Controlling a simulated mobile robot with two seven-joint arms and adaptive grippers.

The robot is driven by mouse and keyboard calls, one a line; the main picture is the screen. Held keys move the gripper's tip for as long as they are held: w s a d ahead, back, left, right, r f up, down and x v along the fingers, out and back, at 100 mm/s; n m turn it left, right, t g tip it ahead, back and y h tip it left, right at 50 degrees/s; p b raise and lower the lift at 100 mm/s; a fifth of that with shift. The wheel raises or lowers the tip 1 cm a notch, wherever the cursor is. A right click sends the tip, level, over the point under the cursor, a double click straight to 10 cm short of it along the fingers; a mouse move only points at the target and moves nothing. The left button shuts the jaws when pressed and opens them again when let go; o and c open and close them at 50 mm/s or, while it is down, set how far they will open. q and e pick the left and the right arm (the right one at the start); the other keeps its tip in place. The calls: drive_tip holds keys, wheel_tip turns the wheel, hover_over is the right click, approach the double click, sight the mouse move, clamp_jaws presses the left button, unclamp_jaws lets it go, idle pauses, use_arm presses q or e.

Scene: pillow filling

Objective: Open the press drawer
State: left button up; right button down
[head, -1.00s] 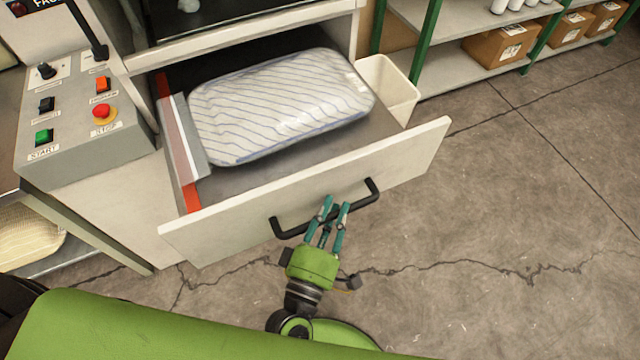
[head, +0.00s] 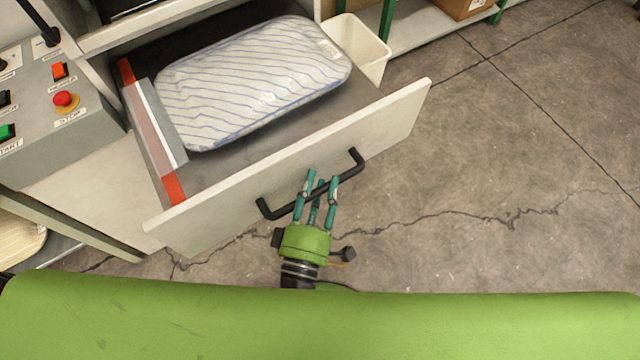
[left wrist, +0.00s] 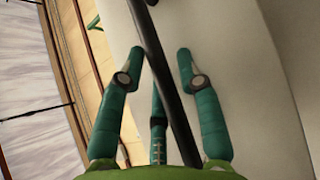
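The press drawer (head: 388,112) is pulled well out of the press, and a wrapped, blue-striped pillow (head: 255,80) lies in it. Its front panel carries a black bar handle (head: 270,207). My left gripper (head: 320,185) is at the handle, with its teal fingers reaching up around the bar. In the left wrist view the handle (left wrist: 150,45) runs between the spread fingers (left wrist: 157,75), with gaps on both sides, so the gripper looks open. My right gripper is not in view.
A control panel (head: 45,110) with buttons stands at the left. A white bin (head: 360,45) and a shelf (head: 420,25) with green posts stand behind the drawer. The concrete floor (head: 500,180) at the right is clear.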

use_arm(q)
drive_tip(key=v, duration=1.2)
idle(0.3)
drive_tip(key=a+f+m+g+h, duration=0.15)
drive_tip(key=f+m+g, duration=0.35)
drive_tip(key=f, duration=0.9)
drive_tip(key=a+f+m+g, duration=0.35)
drive_tip(key=f+m, duration=0.35)
drive_tip(key=f, duration=0.6)
drive_tip(key=s+a+f+m+g+y, duration=0.4)
drive_tip(key=s+a+f+g, duration=0.5)
drive_tip(key=s+a+f, duration=0.4)
wheel_tip(320, 180, down, 4)
drive_tip(key=shift+s+a+r+m+g+y, duration=0.15)
drive_tip(key=shift+s+a+m+g+y, duration=0.2)
drive_tip(key=shift+s+y, duration=0.35)
